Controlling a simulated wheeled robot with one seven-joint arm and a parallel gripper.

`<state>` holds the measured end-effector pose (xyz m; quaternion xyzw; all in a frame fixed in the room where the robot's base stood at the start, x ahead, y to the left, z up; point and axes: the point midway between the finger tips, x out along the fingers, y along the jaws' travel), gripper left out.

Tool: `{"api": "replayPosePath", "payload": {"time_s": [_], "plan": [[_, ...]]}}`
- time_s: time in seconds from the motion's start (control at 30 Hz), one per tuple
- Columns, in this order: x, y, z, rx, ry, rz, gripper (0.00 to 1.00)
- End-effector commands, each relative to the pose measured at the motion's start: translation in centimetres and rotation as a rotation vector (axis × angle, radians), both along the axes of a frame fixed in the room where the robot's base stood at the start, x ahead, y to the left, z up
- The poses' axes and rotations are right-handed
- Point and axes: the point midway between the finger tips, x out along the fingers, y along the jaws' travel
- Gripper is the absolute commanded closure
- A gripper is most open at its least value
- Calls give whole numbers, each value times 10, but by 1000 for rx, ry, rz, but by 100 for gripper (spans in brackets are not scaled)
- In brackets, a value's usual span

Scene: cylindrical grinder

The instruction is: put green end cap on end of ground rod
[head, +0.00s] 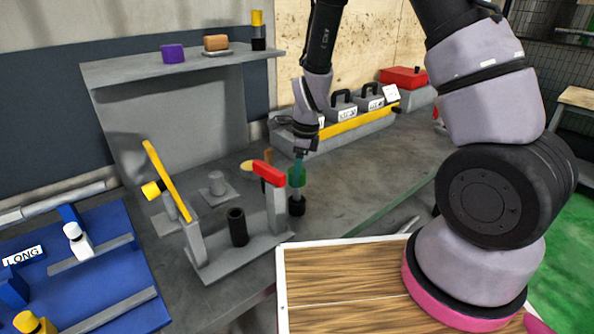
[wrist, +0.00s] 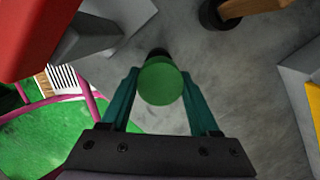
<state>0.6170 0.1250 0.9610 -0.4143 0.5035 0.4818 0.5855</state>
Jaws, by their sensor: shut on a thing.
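My gripper (head: 298,168) is above the grey bench, to the right of the red-topped post. Its teal fingers are shut on a green round piece, taken as the green end cap (head: 297,191). In the wrist view the green cap (wrist: 160,82) sits between the fingertips (wrist: 160,90). A short black cylinder (head: 297,206) shows directly below the green piece; I cannot tell whether they are joined. A long grey bar (head: 55,202) lies behind the blue fixture at the left. I cannot tell whether it is the ground rod.
A grey stand (head: 215,262) carries a yellow lever (head: 167,180), a red block (head: 269,173) and a black upright cylinder (head: 238,228). The red block looms at the wrist view's upper left. A blue LONG fixture (head: 90,275) is at left, a wooden-topped tray (head: 340,290) in front.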

Motion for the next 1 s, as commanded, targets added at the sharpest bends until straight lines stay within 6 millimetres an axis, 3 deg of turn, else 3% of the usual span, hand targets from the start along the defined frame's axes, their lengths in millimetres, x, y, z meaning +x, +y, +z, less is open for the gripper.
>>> {"api": "replayPosePath", "payload": {"time_s": [0.17,0.2,0.27,0.67,1.0], "plan": [[0,0,-4,0,1,0,91],[0,0,-4,0,0,0,23],[0,0,-4,0,0,0,3],[0,0,3,0,-2,2,3],[-1,-9,66,2,-5,2,3]]}}
